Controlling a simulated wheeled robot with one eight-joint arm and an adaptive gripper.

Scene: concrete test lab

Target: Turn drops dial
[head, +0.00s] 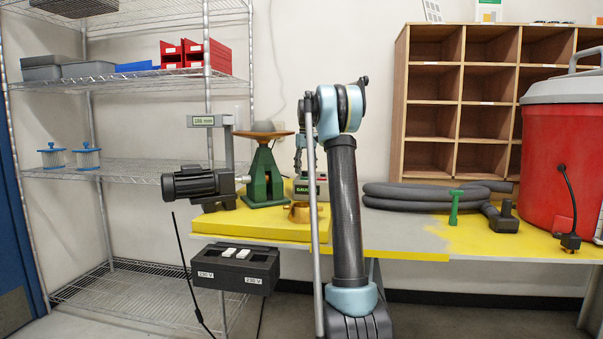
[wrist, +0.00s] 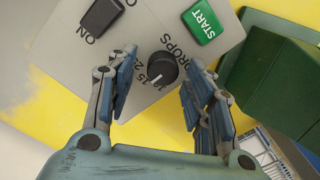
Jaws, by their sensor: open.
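The drops dial (wrist: 162,68) is a round black knob with a white pointer line, on a grey panel (wrist: 150,25) in the wrist view. "DROPS" is printed beside it, with numbers partly visible around it. My gripper (wrist: 160,75) is open, one blue-padded finger on each side of the dial. I see gaps between the pads and the knob; whether the fingertips reach its depth I cannot tell. In the head view my gripper (head: 301,150) points down at the device (head: 322,188), which my arm partly hides; the dial does not show there.
A black ON switch (wrist: 102,15) and a green START button (wrist: 202,22) flank the dial. A green stand (head: 265,180) is close by on the yellow-topped table (head: 405,240). Grey hose (head: 410,197) and a red cooler (head: 560,150) lie to the right.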

